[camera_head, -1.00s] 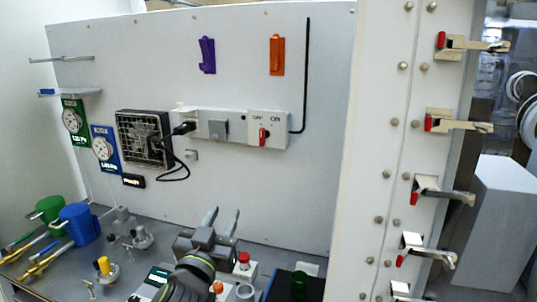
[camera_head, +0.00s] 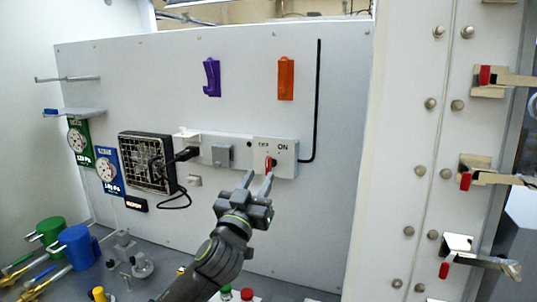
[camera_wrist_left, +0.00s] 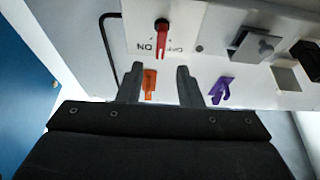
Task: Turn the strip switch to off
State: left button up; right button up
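The strip switch is a red knob (camera_head: 268,162) on a white plate (camera_head: 287,160) at the right end of the wall strip. OFF and ON are printed above it. In the left wrist view, which is upside down, the knob (camera_wrist_left: 162,33) has its narrow end beside the ON lettering. My left gripper (camera_head: 258,175) is open and empty, just below and in front of the plate. In the left wrist view its fingers (camera_wrist_left: 160,75) are spread, with the knob beyond the tips, roughly between them. I see no contact. My right gripper is not in view.
A grey box (camera_head: 222,155), a black plug (camera_head: 187,154) and a fan (camera_head: 147,162) are left of the switch. Purple (camera_head: 212,78) and orange (camera_head: 286,79) wall pieces are above. A black rod (camera_head: 317,100) runs down at the right.

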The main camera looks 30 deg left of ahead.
aim_at(267, 162)
pick_arm(q)
jog(key=p+x, duration=0.2)
jog(key=x, duration=0.4)
jog(key=shift+r, duration=0.1)
jog(key=shift+x, duration=0.75)
jog(key=shift+a, duration=0.1)
jog(key=c, duration=0.6)
grip_shut()
